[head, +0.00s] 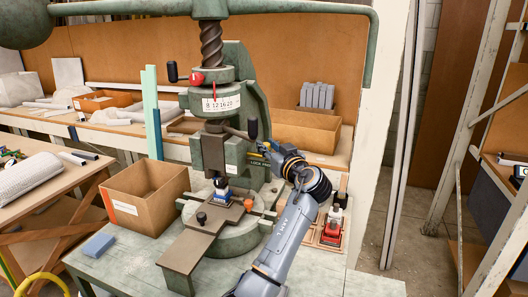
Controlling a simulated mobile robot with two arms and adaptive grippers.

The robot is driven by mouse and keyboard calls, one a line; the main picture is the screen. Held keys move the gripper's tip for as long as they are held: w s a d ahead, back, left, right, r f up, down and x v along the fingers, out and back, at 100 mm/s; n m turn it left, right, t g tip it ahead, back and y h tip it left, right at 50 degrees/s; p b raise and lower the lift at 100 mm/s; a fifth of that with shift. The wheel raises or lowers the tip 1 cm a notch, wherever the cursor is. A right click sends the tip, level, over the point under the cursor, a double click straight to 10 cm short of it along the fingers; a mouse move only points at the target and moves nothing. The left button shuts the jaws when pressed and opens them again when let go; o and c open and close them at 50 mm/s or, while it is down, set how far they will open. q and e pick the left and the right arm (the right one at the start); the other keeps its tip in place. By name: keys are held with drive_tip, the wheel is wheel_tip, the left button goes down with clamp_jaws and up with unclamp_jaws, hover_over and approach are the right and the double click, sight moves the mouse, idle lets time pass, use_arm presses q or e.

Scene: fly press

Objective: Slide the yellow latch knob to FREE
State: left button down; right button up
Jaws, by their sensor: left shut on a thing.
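The green fly press (239,75) stands on the bench with its screw and top bar upright. A small lettered plate (258,163) sits on the right side of its frame; its words are too small to read surely. My left gripper (262,148) reaches the press beside this plate and is shut. A little yellow shows at its fingertips, where the yellow latch knob (261,149) is mostly hidden by the fingers. The knob's exact place along its slot cannot be told. My right gripper is not in view.
A cardboard box (145,192) stands left of the press, with a blue block (98,245) in front. A wooden tray (330,232) with a red-based item (332,226) lies right of my arm.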

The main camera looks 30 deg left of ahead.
use_arm(q)
drive_tip(key=c, duration=1.6)
unclamp_jaws()
drive_tip(key=shift+d, duration=0.15)
drive_tip(key=o, duration=0.5)
drive_tip(key=shift+d, duration=0.15)
drive_tip(key=v, duration=1.2)
drive_tip(key=shift+f, duration=0.1)
